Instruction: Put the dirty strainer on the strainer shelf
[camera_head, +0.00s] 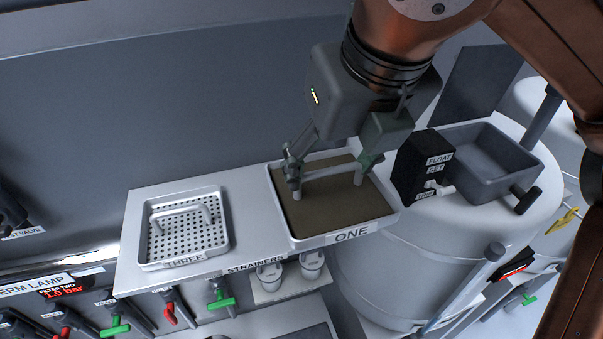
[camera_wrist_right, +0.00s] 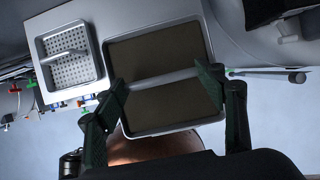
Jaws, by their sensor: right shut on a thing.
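The dirty strainer (camera_head: 284,211), a square pale tray labelled ONE and filled with brown matter, is at the right end of the strainer shelf (camera_head: 245,200). My right gripper (camera_head: 328,180) is shut on its bar handle, one finger at each end of the bar. In the right wrist view the brown strainer (camera_wrist_right: 150,48) is level below the fingers, with the handle between them. I cannot tell whether its underside touches the shelf. My left gripper is not in view.
A clean perforated strainer (camera_head: 187,240) labelled THREE sits on the shelf's left part. Right of the dirty strainer stand a black FLOAT SET box (camera_head: 408,172) and an open grey bin (camera_head: 485,160) on a white drum (camera_head: 385,270). Green and red valve handles line the wall below.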

